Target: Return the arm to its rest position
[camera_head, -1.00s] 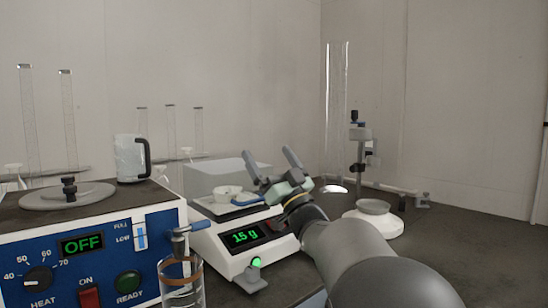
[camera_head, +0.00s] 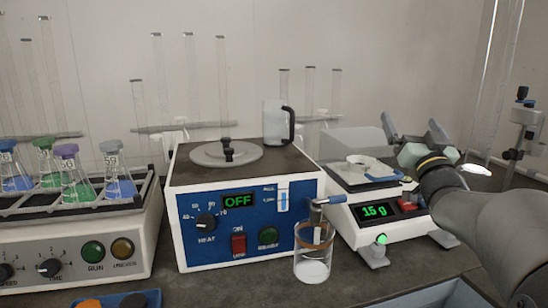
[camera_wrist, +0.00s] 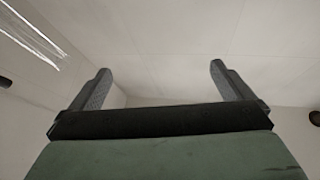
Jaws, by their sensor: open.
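My gripper (camera_head: 413,128) is at the right in the head view, raised above and beside the balance. Its two grey fingers point up and are spread apart with nothing between them. The wrist view also shows my gripper (camera_wrist: 160,80) open and empty, against bare wall and ceiling. My arm reaches in from the lower right. The balance (camera_head: 362,208) reads 15 g and carries a small white dish (camera_head: 362,164); my gripper's wrist hides part of its right side.
A blue heating bath (camera_head: 250,228) showing OFF stands mid-bench, with a glass beaker (camera_head: 313,262) under its tap. A shaker (camera_head: 75,250) with several flasks is at left. A stand (camera_head: 522,130) is at far right.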

